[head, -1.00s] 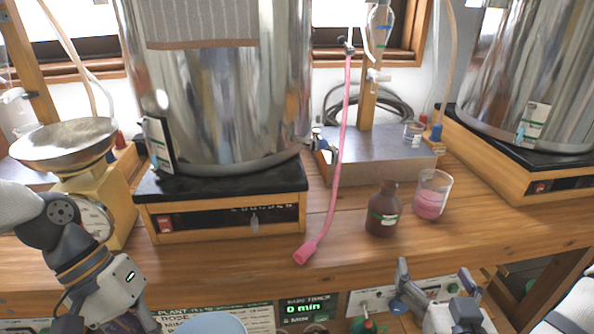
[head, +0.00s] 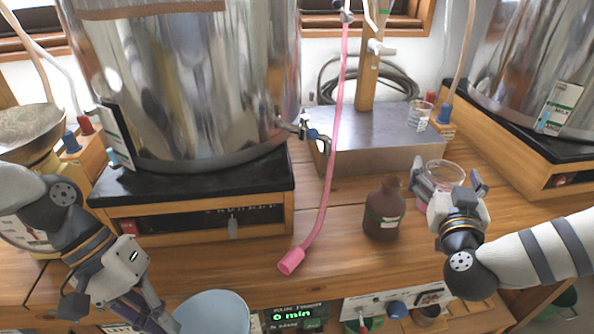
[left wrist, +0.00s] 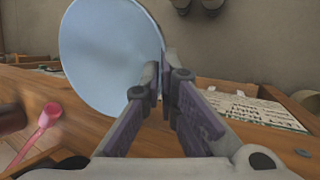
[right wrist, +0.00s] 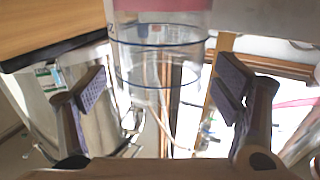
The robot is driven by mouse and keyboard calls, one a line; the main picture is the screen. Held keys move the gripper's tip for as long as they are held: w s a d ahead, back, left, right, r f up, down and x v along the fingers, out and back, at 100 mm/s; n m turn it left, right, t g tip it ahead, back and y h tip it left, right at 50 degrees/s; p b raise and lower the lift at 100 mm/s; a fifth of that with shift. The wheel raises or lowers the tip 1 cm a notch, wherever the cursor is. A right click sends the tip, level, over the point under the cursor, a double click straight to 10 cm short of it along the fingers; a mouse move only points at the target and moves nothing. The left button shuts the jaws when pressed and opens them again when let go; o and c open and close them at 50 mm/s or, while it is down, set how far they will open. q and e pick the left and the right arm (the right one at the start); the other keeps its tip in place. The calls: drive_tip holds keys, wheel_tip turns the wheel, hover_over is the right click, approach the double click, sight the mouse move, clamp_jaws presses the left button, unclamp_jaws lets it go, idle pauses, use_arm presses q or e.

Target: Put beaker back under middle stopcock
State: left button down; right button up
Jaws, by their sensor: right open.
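The beaker with pink liquid (head: 443,174) stands on the wooden bench, right of the brown bottle. My right gripper (head: 450,185) is open, with its fingers at the near side of the beaker, partly hiding it. In the right wrist view the clear beaker with blue rings (right wrist: 160,60) shows beyond and between the spread fingers (right wrist: 165,85); I cannot tell contact. The middle stopcock (head: 380,47) is white, on a glass tube by a wooden post, above a grey metal box (head: 375,150).
The brown bottle (head: 384,208) stands close left of the beaker. A pink hose (head: 325,200) hangs to the bench. A small glass beaker (head: 420,115) is on the metal box's right end. Large steel pots on heaters stand left and right.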

drive_tip(key=shift+w+d, duration=0.2)
drive_tip(key=shift+w, duration=0.35)
clamp_jaws()
